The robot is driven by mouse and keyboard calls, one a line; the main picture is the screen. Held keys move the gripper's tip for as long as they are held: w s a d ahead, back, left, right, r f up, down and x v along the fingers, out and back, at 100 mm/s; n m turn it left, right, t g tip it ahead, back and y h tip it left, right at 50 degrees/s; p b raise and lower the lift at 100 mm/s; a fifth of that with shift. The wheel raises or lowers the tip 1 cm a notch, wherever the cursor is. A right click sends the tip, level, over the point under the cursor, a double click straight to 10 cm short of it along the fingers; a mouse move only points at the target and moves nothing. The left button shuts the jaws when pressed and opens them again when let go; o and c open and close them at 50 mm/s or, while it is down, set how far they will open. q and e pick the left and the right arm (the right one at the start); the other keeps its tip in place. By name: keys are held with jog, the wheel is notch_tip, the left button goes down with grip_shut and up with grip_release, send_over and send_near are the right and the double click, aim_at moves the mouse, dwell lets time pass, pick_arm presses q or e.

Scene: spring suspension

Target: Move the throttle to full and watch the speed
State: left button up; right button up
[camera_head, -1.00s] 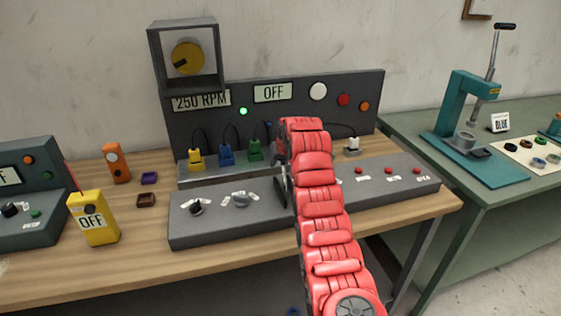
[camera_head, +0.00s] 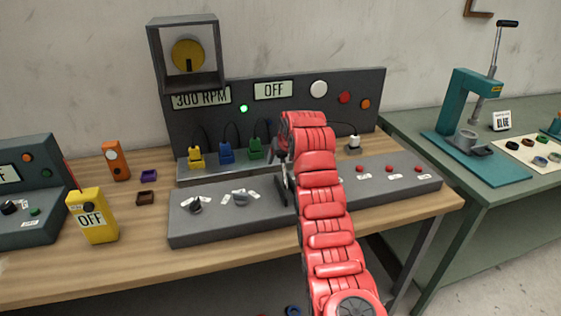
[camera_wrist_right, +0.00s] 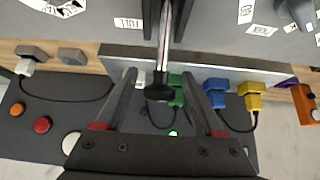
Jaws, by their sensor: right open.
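The throttle lever (camera_wrist_right: 165,45) is a metal bar with a black knob, rising between two dark plates. In the right wrist view it lies between the fingers of my right gripper (camera_wrist_right: 162,78), which are open, with gaps on both sides. A "FULL" label (camera_wrist_right: 128,22) lies on the console beside the plates. In the head view my red right arm hides most of the lever; the gripper (camera_head: 281,152) shows only partly. The speed display (camera_head: 201,99) reads 300 RPM. The yellow disc (camera_head: 188,54) in the box above it looks blurred. My left gripper is not in view.
The grey console (camera_head: 220,225) carries knobs and red buttons. Behind it, yellow (camera_head: 196,158), blue (camera_head: 226,153) and green plugs stand before a dark panel with an OFF display (camera_head: 273,91) and a green lamp (camera_head: 243,108). A yellow OFF device (camera_head: 92,217) stands left.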

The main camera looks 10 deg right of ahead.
aim_at(285, 172)
jog(key=b+v, duration=0.1)
jog(key=v, duration=0.5)
jog(key=p+v, duration=0.9)
jog(key=p, duration=0.5)
jog(key=shift+p, duration=0.35)
jog(key=shift+s+r, duration=0.1)
jog(key=shift+s, duration=0.05)
